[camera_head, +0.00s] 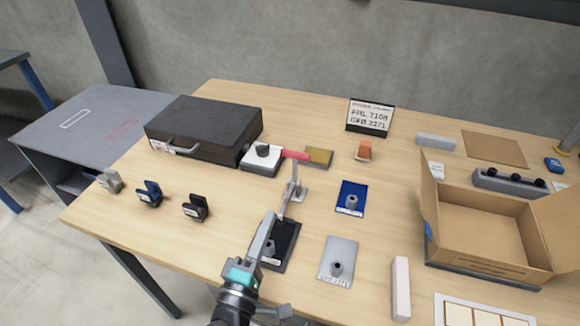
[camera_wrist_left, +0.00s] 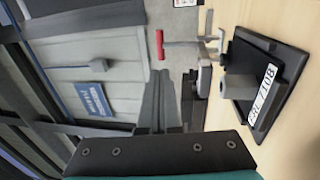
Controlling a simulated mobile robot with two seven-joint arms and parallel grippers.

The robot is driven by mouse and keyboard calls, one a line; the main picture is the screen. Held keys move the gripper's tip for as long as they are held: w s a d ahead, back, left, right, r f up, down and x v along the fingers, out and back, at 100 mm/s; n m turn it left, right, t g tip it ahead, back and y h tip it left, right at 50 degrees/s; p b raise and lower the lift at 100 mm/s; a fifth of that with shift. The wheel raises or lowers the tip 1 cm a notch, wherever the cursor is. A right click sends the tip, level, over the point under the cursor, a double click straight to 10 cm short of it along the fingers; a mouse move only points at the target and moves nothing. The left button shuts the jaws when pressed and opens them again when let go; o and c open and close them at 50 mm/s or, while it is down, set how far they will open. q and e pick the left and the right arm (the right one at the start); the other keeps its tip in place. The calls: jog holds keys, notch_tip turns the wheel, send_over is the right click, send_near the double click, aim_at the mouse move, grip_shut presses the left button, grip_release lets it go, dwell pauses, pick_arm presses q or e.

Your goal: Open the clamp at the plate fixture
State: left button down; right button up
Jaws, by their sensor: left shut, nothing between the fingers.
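The clamp (camera_head: 297,188) is a grey metal toggle with a red handle (camera_head: 296,154), standing at the far edge of the black plate fixture (camera_head: 287,236). My left gripper (camera_head: 270,219) is shut and empty. It overlaps the fixture's left side and hides part of it; contact with the clamp cannot be told. My right gripper is not in view.
A black case (camera_head: 205,128) and a white box with a black knob (camera_head: 262,160) stand behind. Blue (camera_head: 351,194) and grey (camera_head: 338,258) plates lie to the right, before an open carton (camera_head: 480,222). Small clips (camera_head: 196,208) stand at left. Table is clear between clips and fixture.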

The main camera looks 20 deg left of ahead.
aim_at(294, 158)
pick_arm(q)
jog(key=w, duration=0.4)
jog(key=w+r, duration=0.1)
jog(key=w, duration=0.4)
jog(key=w+r+b, duration=0.1)
jog(key=w, duration=0.3)
jog(key=shift+w+d+r, duration=0.2)
jog(key=shift+w+d, duration=0.05)
jog(key=shift+w, duration=0.15)
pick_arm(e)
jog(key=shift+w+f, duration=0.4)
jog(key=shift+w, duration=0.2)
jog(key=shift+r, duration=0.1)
